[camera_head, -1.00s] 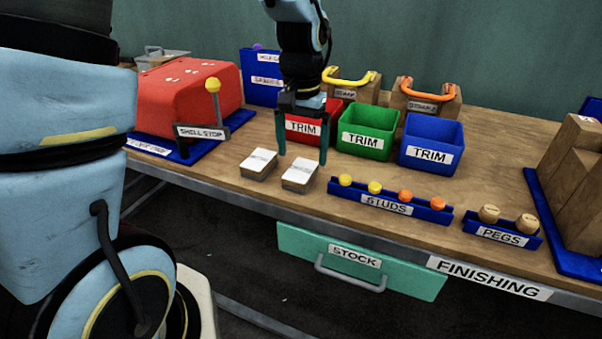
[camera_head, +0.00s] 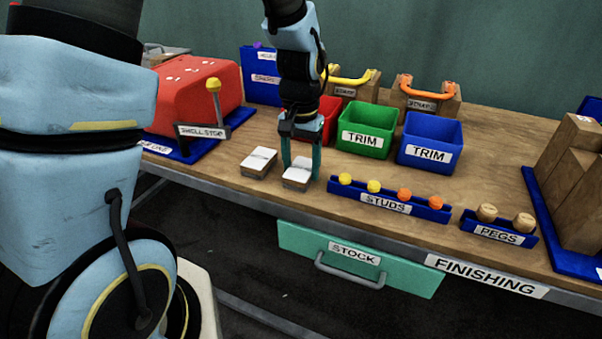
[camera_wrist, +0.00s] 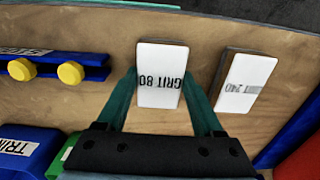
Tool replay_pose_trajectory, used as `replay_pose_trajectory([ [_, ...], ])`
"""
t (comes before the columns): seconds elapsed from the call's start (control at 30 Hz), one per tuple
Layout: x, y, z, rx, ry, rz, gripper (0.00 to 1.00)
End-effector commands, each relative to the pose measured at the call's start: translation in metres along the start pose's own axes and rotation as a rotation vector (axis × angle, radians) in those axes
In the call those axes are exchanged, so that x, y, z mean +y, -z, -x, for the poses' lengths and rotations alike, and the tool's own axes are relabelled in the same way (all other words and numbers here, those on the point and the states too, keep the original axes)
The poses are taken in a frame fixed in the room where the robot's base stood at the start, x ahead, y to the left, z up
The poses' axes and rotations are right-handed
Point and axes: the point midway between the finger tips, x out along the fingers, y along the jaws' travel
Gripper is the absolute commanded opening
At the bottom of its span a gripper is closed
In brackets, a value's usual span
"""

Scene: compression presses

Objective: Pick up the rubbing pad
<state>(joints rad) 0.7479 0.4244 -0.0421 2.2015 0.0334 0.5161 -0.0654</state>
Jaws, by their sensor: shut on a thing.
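Two rubbing pads with white tops sit side by side on the wooden bench. The right one in the head view, the GRIT 80 pad (camera_head: 297,174), is between my gripper's fingers (camera_head: 302,166); its label reads upside down in the wrist view (camera_wrist: 159,75). The other, the GRIT 240 pad (camera_head: 258,163), lies just to its left in the head view and to its right in the wrist view (camera_wrist: 245,84). My gripper (camera_wrist: 160,95) points down and is shut on the GRIT 80 pad, which appears to rest on the bench.
A blue STUDS rack (camera_head: 388,200) with yellow and orange studs lies to the right. Red, green (camera_head: 368,131) and blue (camera_head: 432,143) TRIM bins stand behind. A red SHELL STOP block (camera_head: 197,97) is at left. A PEGS rack (camera_head: 499,228) is further right.

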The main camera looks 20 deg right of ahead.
Motion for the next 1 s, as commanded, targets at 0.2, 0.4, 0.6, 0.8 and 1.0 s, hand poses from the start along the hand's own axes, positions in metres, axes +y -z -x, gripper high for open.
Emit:
replay_pose_trajectory([
  [0.2,0.000,0.000,0.000,0.000,0.000,0.000,0.30],
  [0.4,0.000,0.000,0.000,0.000,0.000,0.000,0.14],
  [0.6,0.000,0.000,0.002,0.002,0.000,0.000,0.14],
  [0.8,0.000,0.001,0.029,0.007,0.000,0.000,0.14],
  [1.0,0.000,0.002,0.069,0.006,0.001,0.000,0.14],
])
